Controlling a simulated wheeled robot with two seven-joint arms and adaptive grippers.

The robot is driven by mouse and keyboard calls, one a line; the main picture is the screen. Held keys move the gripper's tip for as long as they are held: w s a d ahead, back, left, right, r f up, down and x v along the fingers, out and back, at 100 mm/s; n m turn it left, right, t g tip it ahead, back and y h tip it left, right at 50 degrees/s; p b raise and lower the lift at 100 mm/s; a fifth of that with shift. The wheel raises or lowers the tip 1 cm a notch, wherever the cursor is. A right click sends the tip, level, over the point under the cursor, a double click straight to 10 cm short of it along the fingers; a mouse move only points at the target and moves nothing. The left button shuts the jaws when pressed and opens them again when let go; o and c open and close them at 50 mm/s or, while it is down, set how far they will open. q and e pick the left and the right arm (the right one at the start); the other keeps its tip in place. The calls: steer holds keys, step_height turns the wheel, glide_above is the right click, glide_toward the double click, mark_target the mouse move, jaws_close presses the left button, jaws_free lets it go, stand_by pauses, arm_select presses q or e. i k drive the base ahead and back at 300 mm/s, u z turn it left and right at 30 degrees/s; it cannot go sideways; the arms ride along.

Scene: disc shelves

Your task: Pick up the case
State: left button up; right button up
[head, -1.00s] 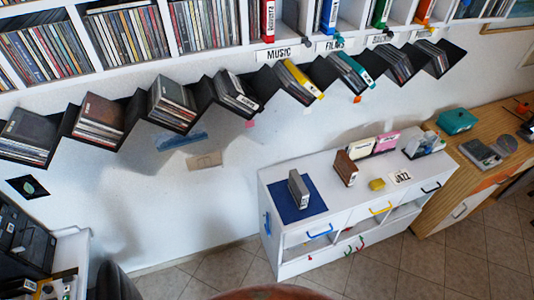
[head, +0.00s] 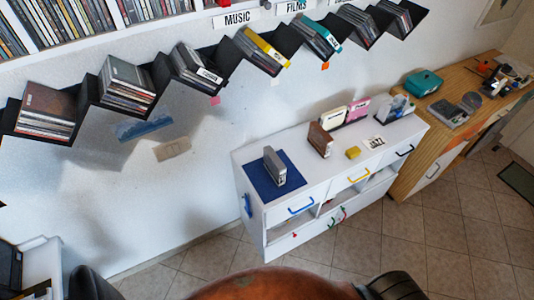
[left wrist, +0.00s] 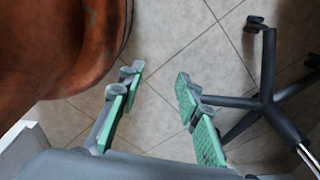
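A grey upright case (head: 274,166) stands on a dark blue mat (head: 290,185) at the left end of the white cabinet top (head: 325,179). My left gripper (left wrist: 160,75) shows in the left wrist view, with its two green-padded fingers apart and nothing between them. It hangs over tiled floor, beside a brown rounded chair part, away from the cabinet. The left gripper is not visible in the head view. My right gripper is in neither view.
A brown chair (head: 270,284) stands in front of the cabinet; its brown surface (left wrist: 50,40) and a black wheeled base (left wrist: 265,100) flank my left gripper. A zigzag wall shelf (head: 165,75) holds disc cases. A wooden desk (head: 440,130) adjoins the cabinet at right.

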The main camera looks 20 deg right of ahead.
mark_target(277, 169)
steer(key=z, duration=0.9)
steer(key=k, duration=0.25)
steer(key=u, duration=0.05)
